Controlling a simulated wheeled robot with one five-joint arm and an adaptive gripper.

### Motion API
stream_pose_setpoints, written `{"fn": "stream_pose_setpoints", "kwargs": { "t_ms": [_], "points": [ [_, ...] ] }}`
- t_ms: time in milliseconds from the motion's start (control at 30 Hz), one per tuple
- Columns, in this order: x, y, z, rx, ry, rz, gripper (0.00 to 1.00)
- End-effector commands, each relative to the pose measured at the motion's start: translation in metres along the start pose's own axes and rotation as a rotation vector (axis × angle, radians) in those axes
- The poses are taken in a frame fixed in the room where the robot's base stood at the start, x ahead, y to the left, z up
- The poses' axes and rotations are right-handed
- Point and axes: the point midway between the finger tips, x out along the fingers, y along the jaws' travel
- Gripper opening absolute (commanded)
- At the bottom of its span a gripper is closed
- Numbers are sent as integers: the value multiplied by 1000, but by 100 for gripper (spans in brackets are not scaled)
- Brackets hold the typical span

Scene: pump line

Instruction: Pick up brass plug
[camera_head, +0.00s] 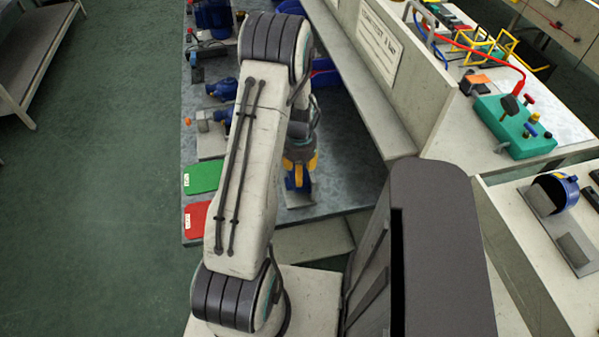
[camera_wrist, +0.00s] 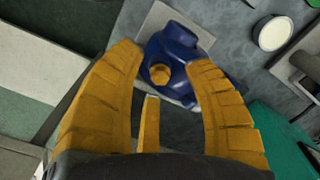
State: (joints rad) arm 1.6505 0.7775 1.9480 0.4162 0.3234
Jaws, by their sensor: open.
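The brass plug (camera_wrist: 160,75) is a small golden, faceted piece on a dark blue pump body (camera_wrist: 178,50) in the wrist view. My gripper (camera_wrist: 163,57) has its yellow fingers spread on either side of the pump body, with the plug between and just beyond them. I see no finger touching the plug. In the head view my gripper (camera_head: 300,163) points down over the grey bench, and the blue pump body (camera_head: 297,182) shows partly below it. The plug is hidden in the head view.
A green mat (camera_head: 202,177) and a red mat (camera_head: 197,219) lie at the bench's left edge. Another blue pump (camera_head: 222,90) stands behind them. A pale wall (camera_head: 385,75) bounds the bench on the right. A white round cup (camera_wrist: 273,33) is in the wrist view.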

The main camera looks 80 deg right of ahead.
Motion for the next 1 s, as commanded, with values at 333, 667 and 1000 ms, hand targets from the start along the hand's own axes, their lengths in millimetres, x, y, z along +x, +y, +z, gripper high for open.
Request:
{"fn": "stream_pose_setpoints", "kwargs": {
  "t_ms": [333, 667, 1000],
  "points": [
    [0, 0, 0, 0, 0, 0, 22],
    [0, 0, 0, 0, 0, 0, 0],
    [0, 0, 0, 0, 0, 0, 0]
  ]
}}
